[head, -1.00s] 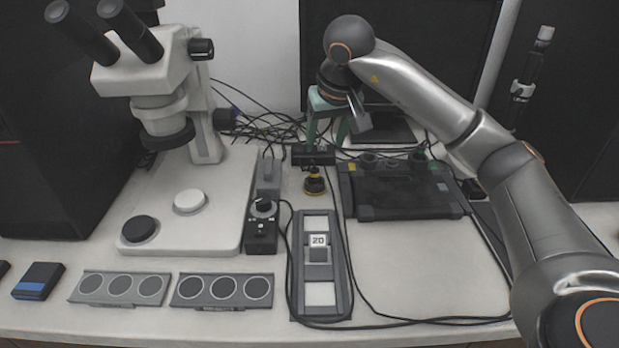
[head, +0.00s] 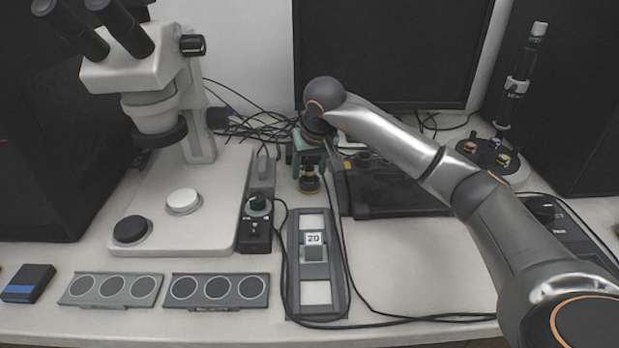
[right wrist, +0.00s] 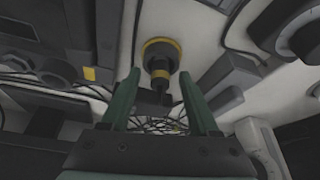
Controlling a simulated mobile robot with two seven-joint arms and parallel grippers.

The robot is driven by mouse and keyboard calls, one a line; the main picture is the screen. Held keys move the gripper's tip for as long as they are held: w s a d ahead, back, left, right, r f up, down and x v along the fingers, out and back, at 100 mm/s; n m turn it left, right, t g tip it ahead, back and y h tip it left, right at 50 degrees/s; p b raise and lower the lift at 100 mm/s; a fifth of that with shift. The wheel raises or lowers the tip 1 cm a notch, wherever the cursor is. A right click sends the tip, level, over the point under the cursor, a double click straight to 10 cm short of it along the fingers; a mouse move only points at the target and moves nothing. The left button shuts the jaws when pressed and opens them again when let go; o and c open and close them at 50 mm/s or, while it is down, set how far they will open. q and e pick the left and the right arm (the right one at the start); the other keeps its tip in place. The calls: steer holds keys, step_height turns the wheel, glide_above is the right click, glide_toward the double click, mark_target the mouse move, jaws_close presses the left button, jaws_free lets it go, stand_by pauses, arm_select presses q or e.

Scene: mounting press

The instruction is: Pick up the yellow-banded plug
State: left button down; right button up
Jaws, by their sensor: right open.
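The yellow-banded plug (head: 309,181) is small and dark with a yellow ring. It stands on the bench between the microscope and the black flat unit. My right gripper (head: 307,150), with green fingers, is just behind and above it in the head view. In the right wrist view the plug (right wrist: 161,56) shows ahead of the gap between the two green fingers (right wrist: 160,78), roughly centred. The fingers are apart with nothing held between them. Whether they overlap the plug in depth is hard to tell. My left gripper is not in view.
A microscope (head: 150,85) stands at left, with a small knobbed box (head: 256,232) near the plug. A slide holder marked 20 (head: 336,290) lies in front. The black flat unit (head: 400,195) is at right, under my arm. Loose cables run behind and around.

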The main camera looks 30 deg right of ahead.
jaws_close()
stand_by(0.4)
steer(key=shift+r, duration=0.2)
